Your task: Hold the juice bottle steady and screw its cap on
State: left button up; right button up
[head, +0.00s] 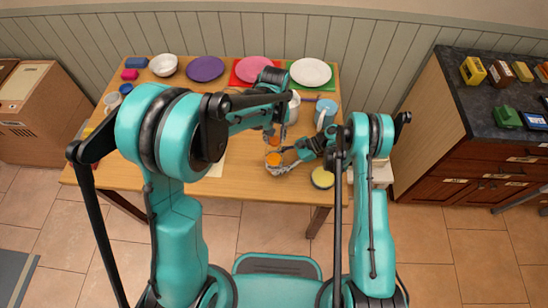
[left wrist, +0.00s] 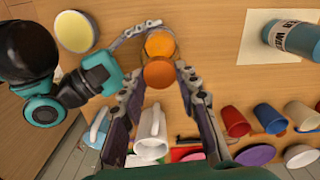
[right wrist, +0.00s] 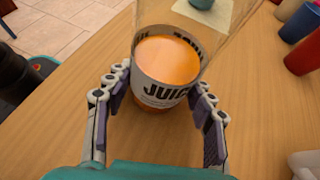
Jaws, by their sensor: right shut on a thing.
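The juice bottle (right wrist: 166,72), clear with orange juice and a white "JUICE" label, stands on the table. In the head view its orange juice (head: 273,160) shows near the front edge. My right gripper (right wrist: 157,92) is shut on it, one finger on each side. The orange cap (left wrist: 158,73) is between the fingertips of my left gripper (left wrist: 160,78), which is above the bottle in the head view (head: 277,137). Whether the fingers grip the cap, and whether the cap touches the bottle's mouth, I cannot tell. The bottle's top is outside the right wrist view.
A yellow-topped round container (head: 322,178) stands to the right of the bottle. A blue mug (head: 326,112) and white mug (left wrist: 151,135) stand behind. Plates, including a purple one (head: 205,69), line the back.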

pick_arm(q)
grip_shut()
jog(key=m, duration=0.9)
jog(key=shift+m, duration=0.3)
jog(key=m, duration=0.4)
jog(key=shift+a, duration=0.1)
jog(key=o, duration=1.1)
grip_release()
jog(key=shift+c, duration=0.2)
jog(key=shift+r, duration=2.5)
